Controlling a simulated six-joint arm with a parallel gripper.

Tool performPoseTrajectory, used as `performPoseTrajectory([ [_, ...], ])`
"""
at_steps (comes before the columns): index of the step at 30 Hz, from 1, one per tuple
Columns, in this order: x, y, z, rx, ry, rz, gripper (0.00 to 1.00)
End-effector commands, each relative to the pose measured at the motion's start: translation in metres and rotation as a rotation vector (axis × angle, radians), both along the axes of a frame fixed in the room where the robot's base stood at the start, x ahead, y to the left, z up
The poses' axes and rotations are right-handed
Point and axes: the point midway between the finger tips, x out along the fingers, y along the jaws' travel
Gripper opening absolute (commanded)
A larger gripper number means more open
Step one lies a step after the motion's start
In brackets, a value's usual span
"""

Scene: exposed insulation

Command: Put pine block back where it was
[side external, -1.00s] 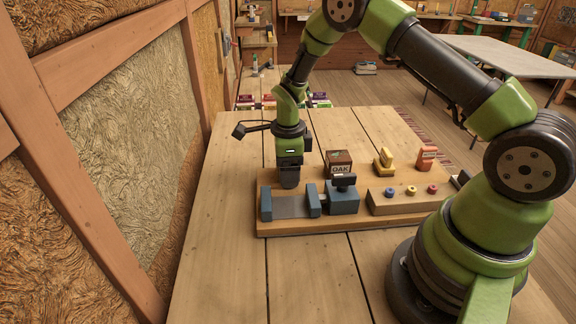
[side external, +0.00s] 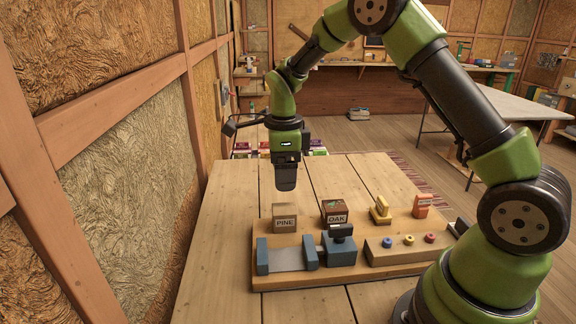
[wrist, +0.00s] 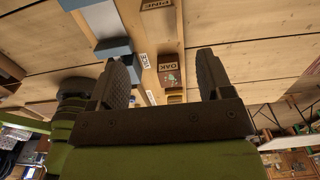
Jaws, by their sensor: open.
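The pine block (side external: 285,217) is a light wooden block with a "PINE" label. It sits upright on the board behind the blue vise (side external: 290,256), left of the oak block (side external: 334,211). My gripper (side external: 286,188) is above the pine block, apart from it. In the wrist view, my gripper (wrist: 168,78) shows two dark jaws spread apart with nothing held between them. The pine block (wrist: 158,4) is at the top edge there, partly cut off, and the oak block (wrist: 171,68) shows between the jaws in the picture.
The wooden board (side external: 375,279) also carries a yellow piece (side external: 380,211), an orange piece (side external: 422,206) and a low block with colored rings (side external: 410,248). The insulated wall (side external: 130,190) stands at left. The table (side external: 222,225) left of the board is clear.

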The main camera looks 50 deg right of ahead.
Motion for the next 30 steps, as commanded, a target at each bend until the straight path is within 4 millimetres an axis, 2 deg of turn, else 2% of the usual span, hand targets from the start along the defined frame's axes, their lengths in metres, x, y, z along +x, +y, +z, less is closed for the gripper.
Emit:
performPoseTrajectory([
  [6,-0.003,0.002,0.015,0.001,-0.017,0.047,0.73],
  [8,-0.007,0.006,0.029,0.003,-0.043,0.117,0.73],
  [11,-0.021,0.015,0.064,-0.001,-0.114,0.313,0.73],
  [15,-0.059,0.032,0.114,-0.039,-0.236,0.68,0.73],
  [18,-0.09,0.043,0.141,-0.094,-0.325,0.947,0.73],
  [21,-0.125,0.053,0.159,-0.169,-0.407,1.211,0.73],
  [27,-0.184,0.067,0.169,-0.363,-0.529,1.659,0.73],
  [30,-0.202,0.071,0.168,-0.445,-0.559,1.802,0.73],
])
